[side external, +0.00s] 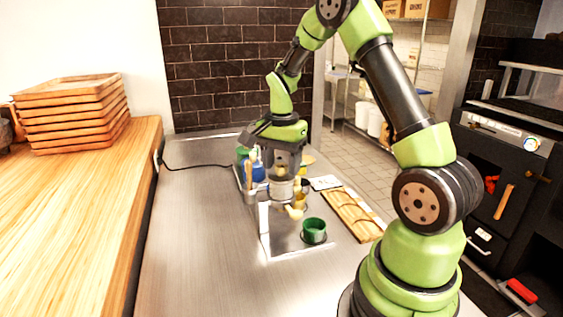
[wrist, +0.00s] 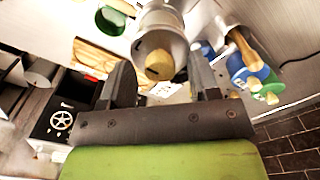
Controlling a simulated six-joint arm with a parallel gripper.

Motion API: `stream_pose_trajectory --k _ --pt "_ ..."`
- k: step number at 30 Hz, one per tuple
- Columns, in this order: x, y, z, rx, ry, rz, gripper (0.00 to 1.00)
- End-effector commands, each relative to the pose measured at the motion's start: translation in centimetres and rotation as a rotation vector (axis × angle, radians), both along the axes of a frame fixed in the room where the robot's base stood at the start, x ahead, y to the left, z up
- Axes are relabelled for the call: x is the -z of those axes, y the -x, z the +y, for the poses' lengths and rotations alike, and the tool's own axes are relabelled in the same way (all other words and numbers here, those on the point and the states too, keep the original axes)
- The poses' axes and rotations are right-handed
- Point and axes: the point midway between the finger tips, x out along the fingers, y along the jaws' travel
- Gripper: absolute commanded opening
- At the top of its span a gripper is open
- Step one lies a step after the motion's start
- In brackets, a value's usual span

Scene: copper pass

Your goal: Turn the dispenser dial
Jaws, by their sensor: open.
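The dispenser (wrist: 161,32) looks like a silver metal cylinder in the upper middle of the wrist view. A round tan-yellow knob (wrist: 159,65), which looks like its dial, sits at the near end. My gripper (wrist: 162,72) is open, with one dark finger on each side of the knob. A gap shows between the knob and each finger; I see no clear contact. In the side external view my gripper (side external: 285,168) points down, just above the metal cylinder (side external: 281,188). The knob is hard to make out there.
A wooden tray (side external: 353,213) lies to the right. Blue and green bottles (wrist: 244,67) and a wooden-handled utensil (wrist: 244,48) stand close by the dispenser.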

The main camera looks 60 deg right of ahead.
Motion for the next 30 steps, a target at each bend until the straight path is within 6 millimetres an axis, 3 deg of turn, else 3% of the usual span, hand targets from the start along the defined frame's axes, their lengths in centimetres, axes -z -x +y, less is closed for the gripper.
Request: stream_pose_trajectory --k 7,13,23,30 --pt "0.06 0.01 0.01 0.0 0.0 0.0 0.54" --pt "0.04 0.01 0.0 0.0 0.0 0.0 0.08" --pt "0.02 0.01 0.0 -0.032 0.0 0.0 0.07" --pt "0.01 0.01 0.0 -0.16 0.0 0.0 0.07"
